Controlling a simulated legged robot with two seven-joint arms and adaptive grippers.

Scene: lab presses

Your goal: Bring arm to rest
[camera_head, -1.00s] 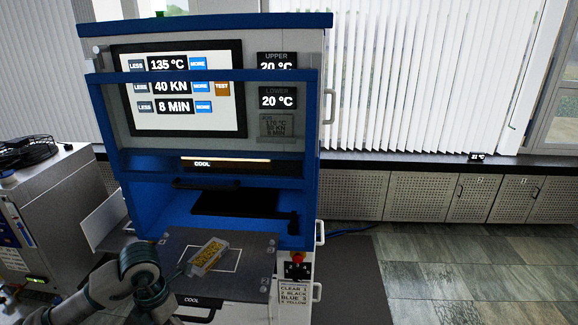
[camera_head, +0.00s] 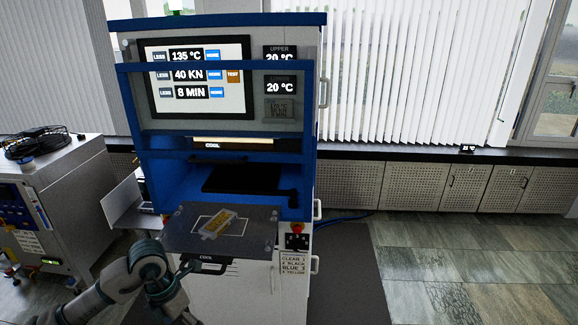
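My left arm comes in from the lower left. Its gripper (camera_head: 187,267) is small and dark in front of the press's pull-out plate, near the COOL label, and apart from the mould. I cannot make out whether its fingers are open or shut. A flat pale mould with yellow contents (camera_head: 220,224) lies on the dark pull-out plate (camera_head: 257,231), tilted across the white outline marked there. The blue and white press (camera_head: 308,150) stands behind, its chamber open at the front. My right gripper is not in view.
The press screen (camera_head: 193,75) reads 135 °C, 40 KN and 8 MIN. A red stop button (camera_head: 296,229) sits at the press's right front. A grey machine (camera_head: 70,190) stands at left. Tiled floor (camera_head: 430,260) at right is clear.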

